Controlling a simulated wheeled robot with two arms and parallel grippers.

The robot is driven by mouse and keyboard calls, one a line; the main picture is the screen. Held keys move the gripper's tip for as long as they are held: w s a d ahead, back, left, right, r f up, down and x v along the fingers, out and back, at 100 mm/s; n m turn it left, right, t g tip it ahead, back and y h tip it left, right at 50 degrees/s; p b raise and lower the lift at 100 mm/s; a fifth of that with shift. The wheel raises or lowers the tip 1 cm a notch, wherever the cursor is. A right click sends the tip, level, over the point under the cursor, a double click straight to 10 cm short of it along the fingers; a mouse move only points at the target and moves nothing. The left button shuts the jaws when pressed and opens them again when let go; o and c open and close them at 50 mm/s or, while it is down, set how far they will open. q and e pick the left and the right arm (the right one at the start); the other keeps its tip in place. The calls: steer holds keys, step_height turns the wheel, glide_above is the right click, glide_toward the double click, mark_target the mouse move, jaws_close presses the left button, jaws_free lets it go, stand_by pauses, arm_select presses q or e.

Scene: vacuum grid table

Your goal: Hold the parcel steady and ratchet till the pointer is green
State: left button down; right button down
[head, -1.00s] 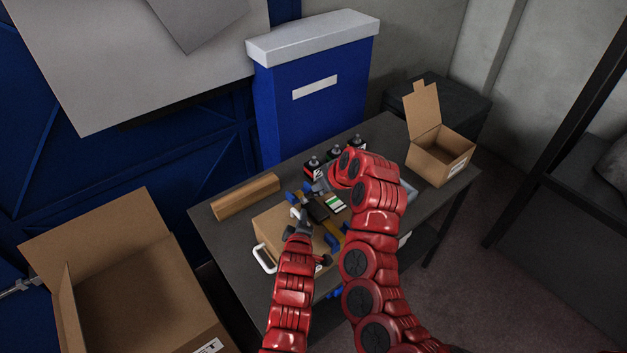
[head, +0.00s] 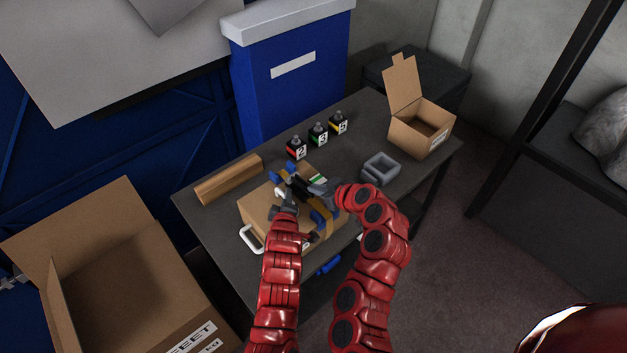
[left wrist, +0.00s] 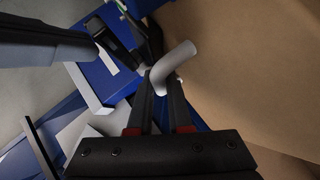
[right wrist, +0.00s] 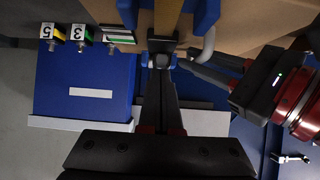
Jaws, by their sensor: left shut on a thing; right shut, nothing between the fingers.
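The cardboard parcel (head: 258,206) sits on the dark table with blue corner guards and a tan strap (head: 325,222) over it. A black ratchet (right wrist: 160,44) sits on the strap. A white-and-green gauge strip (head: 319,179) is beside it, also in the right wrist view (right wrist: 118,35); I cannot make out its pointer. My left gripper (head: 284,207) is shut on the parcel's far white handle (left wrist: 174,66). My right gripper (head: 316,191) is shut and empty, its tips close to the ratchet; I cannot tell whether they touch it. A second white handle (head: 250,239) is at the near side.
Three numbered bottles (head: 318,134) stand behind the parcel. A grey tray (head: 381,168) and an open small carton (head: 420,130) are to the right. A brown bar (head: 229,180) lies left. A large open box (head: 120,260) stands left of the table (head: 190,215).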

steer(key=shift+s+d+f, duration=0.1)
steer(key=shift+s+f, duration=0.05)
steer(key=shift+f, duration=0.25)
steer(key=shift+s+d+f, duration=0.1)
steer(key=shift+f, duration=0.3)
steer(key=shift+s+f, duration=0.1)
steer(key=shift+f, duration=0.1)
steer(key=v, duration=1.2)
steer(key=shift+r, duration=0.25)
steer(key=shift+a, duration=0.15)
